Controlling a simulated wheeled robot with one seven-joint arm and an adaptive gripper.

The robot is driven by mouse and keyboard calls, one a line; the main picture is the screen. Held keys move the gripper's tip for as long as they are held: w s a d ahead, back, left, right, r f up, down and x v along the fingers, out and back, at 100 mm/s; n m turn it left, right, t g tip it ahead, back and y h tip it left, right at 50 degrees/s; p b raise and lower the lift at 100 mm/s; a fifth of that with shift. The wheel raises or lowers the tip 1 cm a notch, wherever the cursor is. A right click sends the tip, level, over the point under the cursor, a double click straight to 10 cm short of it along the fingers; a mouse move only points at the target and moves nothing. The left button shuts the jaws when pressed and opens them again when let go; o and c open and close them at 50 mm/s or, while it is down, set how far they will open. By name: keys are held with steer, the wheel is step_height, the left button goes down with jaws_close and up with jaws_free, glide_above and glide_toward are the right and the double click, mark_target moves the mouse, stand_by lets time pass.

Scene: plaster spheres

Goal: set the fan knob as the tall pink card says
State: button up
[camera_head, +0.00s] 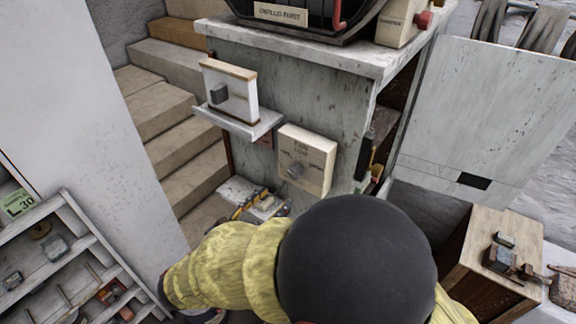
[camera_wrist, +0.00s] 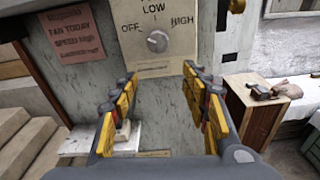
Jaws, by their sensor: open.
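The cream fan box (camera_head: 306,160) is on the front of the grey cabinet, with a round grey knob (camera_head: 295,171). In the wrist view the fan plate (camera_wrist: 186,44) reads OFF at left, LOW at top and HIGH at right around the knob (camera_wrist: 157,40). I cannot tell surely where the knob points. A pink card (camera_wrist: 75,35) hangs left of the plate; its blurred words look like "fan today speed high". My gripper (camera_wrist: 159,76) is open and empty, its yellow-and-black fingers below the knob and apart from it.
Stone steps (camera_head: 160,108) are at left, with a slatted rack (camera_head: 75,240) below. A wooden crate (camera_head: 470,270) is at right. Clear air lies before the fan plate.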

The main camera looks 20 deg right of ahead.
mark_target(293, 175)
steer(key=shift+n+t+h, duration=0.3)
steer(key=shift+n+h, duration=0.1)
steer(key=shift+n, duration=0.1)
steer(key=w+d+r, duration=0.1)
steer(key=d, duration=0.1)
steer(key=w+d, duration=0.2)
steer(key=w+d+r+p, duration=0.1)
steer(key=d, duration=0.1)
steer(key=shift+w+d+r, duration=0.2)
steer(key=shift+w+r, duration=0.1)
steer(key=shift+c, duration=0.2)
steer(key=c, duration=1.1)
